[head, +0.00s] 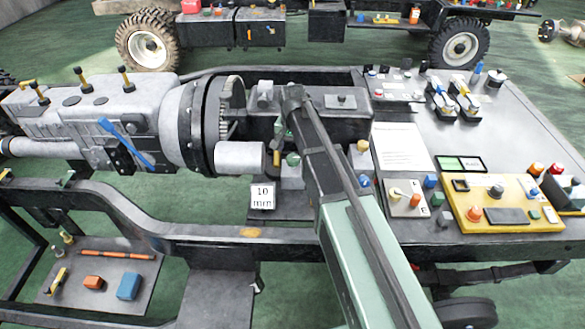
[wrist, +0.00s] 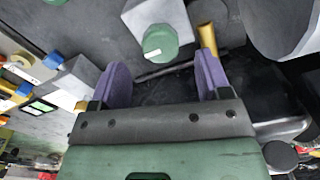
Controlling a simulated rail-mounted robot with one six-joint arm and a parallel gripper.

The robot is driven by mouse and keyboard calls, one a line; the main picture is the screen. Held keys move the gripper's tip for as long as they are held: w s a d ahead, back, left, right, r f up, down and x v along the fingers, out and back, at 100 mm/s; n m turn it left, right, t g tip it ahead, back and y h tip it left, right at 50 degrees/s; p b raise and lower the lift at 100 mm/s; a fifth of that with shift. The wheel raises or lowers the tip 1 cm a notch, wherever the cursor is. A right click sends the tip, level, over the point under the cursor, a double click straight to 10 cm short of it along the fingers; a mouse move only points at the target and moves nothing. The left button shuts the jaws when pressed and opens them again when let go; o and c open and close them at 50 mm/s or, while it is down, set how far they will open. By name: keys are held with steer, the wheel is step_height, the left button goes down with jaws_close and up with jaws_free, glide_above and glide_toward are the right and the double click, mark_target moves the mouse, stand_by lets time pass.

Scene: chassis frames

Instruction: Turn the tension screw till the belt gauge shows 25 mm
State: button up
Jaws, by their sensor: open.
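A white sign reading "10 mm" (head: 262,203) stands in front of the grey cylinder in the head view; it appears to be the belt gauge. A round green knob (wrist: 159,46) with a white mark sits on a light grey block in the wrist view. A green knob on a pale block (head: 292,159) also shows beside my arm in the head view. I cannot tell for sure that it is the tension screw. My gripper (wrist: 163,70) has two purple fingers, wide apart and empty, with the green knob ahead between them. In the head view my arm hides the fingers.
A brass post (wrist: 207,38) stands close to the right finger in the wrist view. Blocks with blue and yellow knobs (wrist: 53,60) lie left. In the head view, a yellow control panel (head: 510,222) and a white sheet (head: 402,147) are right of my arm.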

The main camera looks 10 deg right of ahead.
mark_target(293, 158)
step_height(293, 158, down, 5)
steer(key=b, duration=0.3)
steer(key=shift+r, duration=0.15)
steer(key=c, duration=0.9)
steer(key=shift+n, duration=0.3)
